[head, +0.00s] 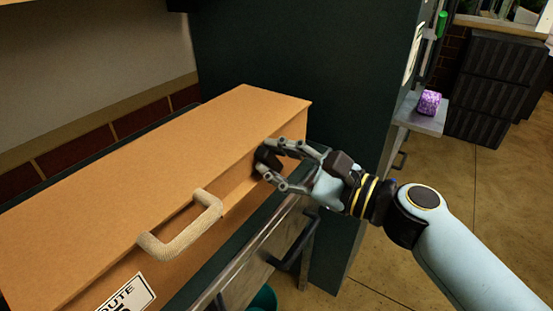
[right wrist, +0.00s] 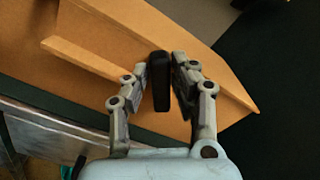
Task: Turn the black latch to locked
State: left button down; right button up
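The black latch (right wrist: 160,82) is a short dark bar on the front of the orange-brown box (head: 150,180), near its right end. In the head view the latch (head: 267,158) is partly covered by my right gripper (head: 270,160). The latch's long side runs along the fingers in that view. I see no lock marking, so its setting cannot be told. My left gripper is out of view.
A pale rope-like handle (head: 183,232) sticks out of the box front, left of the latch. A dark green cabinet wall (head: 290,70) rises behind the box. Below are a metal edge and a dark drawer handle (head: 293,242). Open floor (head: 470,200) lies to the right.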

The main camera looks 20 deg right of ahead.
jog(key=o, duration=0.3)
jog(key=shift+d, duration=0.1)
jog(key=v, duration=1.2)
